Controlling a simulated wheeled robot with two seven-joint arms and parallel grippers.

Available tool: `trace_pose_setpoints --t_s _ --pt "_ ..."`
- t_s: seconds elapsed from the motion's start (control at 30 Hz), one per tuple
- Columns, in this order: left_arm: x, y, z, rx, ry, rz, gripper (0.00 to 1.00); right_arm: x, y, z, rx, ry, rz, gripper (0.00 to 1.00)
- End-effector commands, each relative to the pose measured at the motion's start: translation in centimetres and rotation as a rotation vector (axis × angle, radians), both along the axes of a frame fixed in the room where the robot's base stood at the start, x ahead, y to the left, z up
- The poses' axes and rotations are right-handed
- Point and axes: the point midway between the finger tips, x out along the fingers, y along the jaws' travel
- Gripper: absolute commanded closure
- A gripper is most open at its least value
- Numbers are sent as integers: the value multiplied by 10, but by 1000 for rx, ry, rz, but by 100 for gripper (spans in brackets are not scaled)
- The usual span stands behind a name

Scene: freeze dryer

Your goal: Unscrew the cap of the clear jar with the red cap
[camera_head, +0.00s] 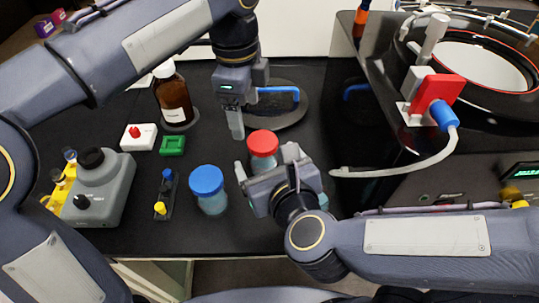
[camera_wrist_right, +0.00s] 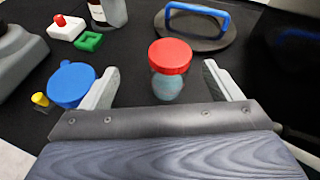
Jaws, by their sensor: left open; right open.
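The clear jar with the red cap (camera_head: 263,143) stands upright on the black bench. It also shows in the right wrist view (camera_wrist_right: 169,58), with its cap on and bluish contents in its clear body. My right gripper (camera_wrist_right: 165,82) is open, with one finger to each side of the jar in that view and the jar beyond the fingertips. In the head view my right gripper (camera_head: 266,165) covers part of the jar. My left gripper (camera_head: 234,122) is open and points down behind and left of the jar, apart from it; its fingers overlap in the picture.
A jar with a blue cap (camera_head: 207,181) stands left of the red-capped jar. Behind are a brown bottle (camera_head: 174,98) and a round black lid with a blue handle (camera_head: 278,94). A grey vortex mixer (camera_head: 108,190) stands at left. The freeze dryer (camera_head: 400,165) is at right.

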Motion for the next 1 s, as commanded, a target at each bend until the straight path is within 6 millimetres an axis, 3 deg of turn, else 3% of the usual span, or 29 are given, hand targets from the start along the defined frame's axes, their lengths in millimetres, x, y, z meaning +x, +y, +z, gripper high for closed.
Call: trace_pose_setpoints --t_s 0.03,0.1,0.2,0.63,1.0 --pt "2 -13 -7 19 1 -56 24 -5 1 -12 33 21 -45 16" --pt "3 -22 -8 35 3 -104 24 -7 -1 -17 69 39 -97 16" --pt "3 -26 -8 46 5 -133 24 -5 -2 -21 89 49 -132 16" --pt "4 -26 -7 45 5 -131 24 50 7 -44 91 50 -137 16" --pt "4 -26 -7 44 4 -130 24 62 10 -49 92 48 -134 16"
